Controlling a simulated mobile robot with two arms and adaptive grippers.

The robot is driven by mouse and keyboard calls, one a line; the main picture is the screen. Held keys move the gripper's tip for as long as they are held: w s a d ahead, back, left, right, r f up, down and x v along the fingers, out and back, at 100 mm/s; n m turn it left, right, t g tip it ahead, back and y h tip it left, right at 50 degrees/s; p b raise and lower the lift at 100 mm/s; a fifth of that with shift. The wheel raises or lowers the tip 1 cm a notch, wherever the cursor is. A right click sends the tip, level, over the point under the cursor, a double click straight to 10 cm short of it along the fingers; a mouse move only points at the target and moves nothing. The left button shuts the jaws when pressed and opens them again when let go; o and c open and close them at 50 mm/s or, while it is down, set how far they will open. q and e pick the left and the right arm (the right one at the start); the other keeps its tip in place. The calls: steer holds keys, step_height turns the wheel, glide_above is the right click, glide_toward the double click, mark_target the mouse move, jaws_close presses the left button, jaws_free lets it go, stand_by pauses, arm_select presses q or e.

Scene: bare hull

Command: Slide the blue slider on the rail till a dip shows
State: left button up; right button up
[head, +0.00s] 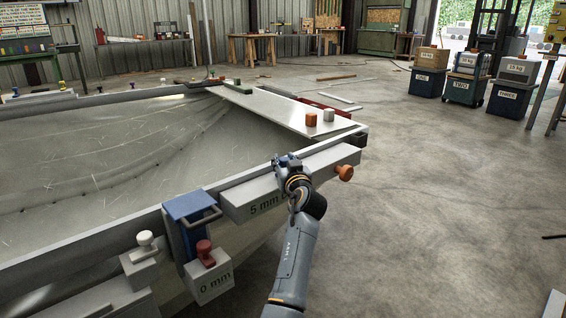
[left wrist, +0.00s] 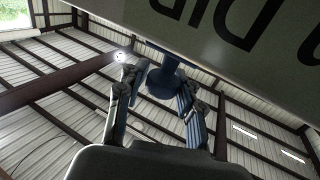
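The blue slider (head: 190,208) with a grey handle sits at the hull's front rail (head: 110,238), left of a long grey block (head: 252,198) marked "5 mm" with its last word partly hidden. A grey "0 mm" block (head: 208,279) with a red knob is just below the slider. My left gripper (head: 290,164) is at the right part of the long block, away from the slider. In the left wrist view, its fingers (left wrist: 160,88) close around a blue knob (left wrist: 163,80) beside a block face lettered "DIP" (left wrist: 225,25). My right gripper is not in view.
An orange knob (head: 345,173) sticks out right of my gripper, and a white knob (head: 145,238) stands at the left. A pale board with small orange and white blocks lies across the hull's right end. The concrete floor to the right is mostly clear.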

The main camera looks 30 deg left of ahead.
mark_target(286, 159)
arm_select(q)
steer(key=shift+o, duration=1.2)
steer(key=shift+d, duration=0.15)
steer(key=shift+r, duration=0.2)
step_height(286, 159, up, 10)
steer(key=shift+f, duration=0.2)
